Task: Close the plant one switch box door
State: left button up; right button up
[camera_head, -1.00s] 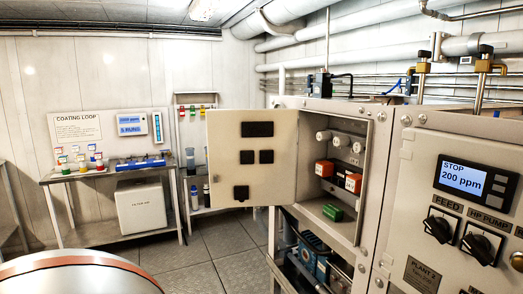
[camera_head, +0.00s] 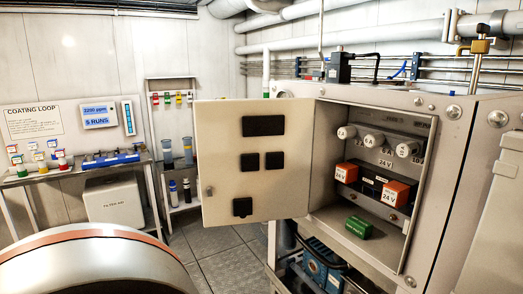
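The switch box door (camera_head: 218,170) stands wide open, swung out to the left of its box. It is a cream panel with several black rectangles and a small latch near its left edge. The open switch box (camera_head: 432,150) is right of it, on the front of the grey cabinet. Inside are white round fuses (camera_head: 374,138), orange 24 V blocks (camera_head: 397,192) on a black unit, and a green block (camera_head: 358,227) at the bottom. Neither of my grippers is in view.
A bench (camera_head: 78,170) with coloured bottles and a blue rack stands at the back left, with a white box (camera_head: 113,199) below. A shelf (camera_head: 176,84) stands behind the door. A large rounded silver shape with an orange band fills the lower left. Floor (camera_head: 232,270) shows between.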

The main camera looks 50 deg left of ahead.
aim_at(254, 155)
jog(key=j+z, duration=0.15)
jog(key=j, duration=0.3)
jog(key=j+z, duration=0.15)
jog(key=j, duration=0.35)
jog(key=j+z, duration=0.15)
jog(key=j, duration=0.3)
jog(key=k+j+z, duration=0.15)
jog(key=j, duration=0.3)
jog(key=j+z, duration=0.15)
jog(key=j, duration=0.35)
jog(key=k+j+z, duration=0.15)
jog(key=j, duration=0.25)
jog(key=k+j+z, duration=0.15)
jog(key=j, duration=0.3)
jog(key=k+j+z, duration=0.15)
jog(key=j, duration=0.25)
jog(key=i+j, duration=0.05)
